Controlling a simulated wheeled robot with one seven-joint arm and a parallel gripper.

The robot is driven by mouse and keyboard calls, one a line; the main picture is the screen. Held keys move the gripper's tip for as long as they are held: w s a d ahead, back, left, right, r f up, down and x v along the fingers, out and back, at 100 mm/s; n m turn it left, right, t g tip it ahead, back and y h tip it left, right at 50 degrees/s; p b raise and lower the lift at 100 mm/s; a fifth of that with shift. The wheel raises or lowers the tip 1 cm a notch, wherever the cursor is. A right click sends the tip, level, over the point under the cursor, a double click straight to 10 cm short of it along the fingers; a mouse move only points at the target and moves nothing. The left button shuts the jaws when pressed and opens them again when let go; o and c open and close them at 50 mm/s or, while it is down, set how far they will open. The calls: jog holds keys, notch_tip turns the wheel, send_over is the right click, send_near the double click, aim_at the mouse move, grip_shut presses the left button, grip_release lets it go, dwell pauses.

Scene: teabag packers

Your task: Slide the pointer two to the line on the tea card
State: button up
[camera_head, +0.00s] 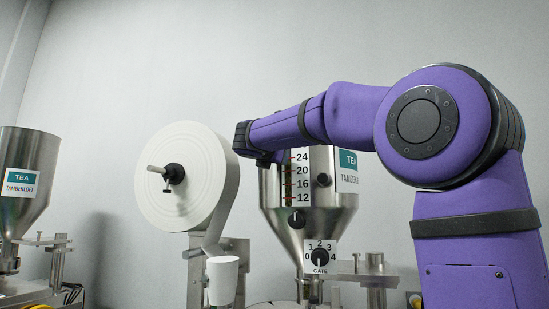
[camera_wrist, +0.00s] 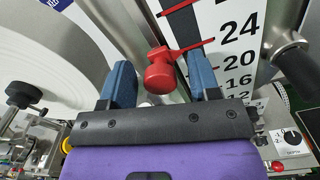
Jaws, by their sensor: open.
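In the wrist view, a red knob (camera_wrist: 160,72) with a thin red pointer arm stands at the left edge of the white scale (camera_wrist: 240,28). Its arm reaches right, to just below the 24. I cannot tell whether it is pointer two. My gripper (camera_wrist: 162,78) is open, with one blue finger on each side of the knob; contact is unclear. A second red pointer (camera_wrist: 176,7) shows higher up. In the head view, the teal and white TEA card (camera_head: 347,170) is on the steel hopper (camera_head: 290,218), partly behind my arm; no line is readable on it.
A large white paper roll (camera_head: 190,200) stands left of the hopper. A gate dial (camera_head: 320,257) and a white cup (camera_head: 222,280) sit below. A dark-ended rod (camera_wrist: 290,50) stands right of the scale. Another hopper (camera_head: 25,210) is at far left.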

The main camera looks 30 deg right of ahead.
jog(key=v, duration=1)
jog(key=shift+s+a, duration=0.1)
jog(key=shift+a, duration=0.05)
jog(key=s+a+f+m+g+y, duration=0.2)
jog(key=s+f+m+y, duration=0.2)
jog(key=f, duration=0.9)
jog(key=s+a+f+m+g+y, duration=0.2)
jog(key=s+f+m+y, duration=0.3)
jog(key=s+f+m, duration=0.6)
jog(key=s+a+f+m+g+y, duration=0.1)
jog(key=s+a+f+m+y, duration=0.2)
jog(key=s+f, duration=0.9)
notch_tip(320, 180, down, 4)
jog(key=m+y, duration=0.2)
jog(key=m, duration=0.2)
jog(key=shift+s+r+m+g, duration=0.25)
jog(key=shift+s+m+g, duration=0.05)
jog(key=shift+g, duration=0.1)
jog(key=shift+d, duration=0.1)
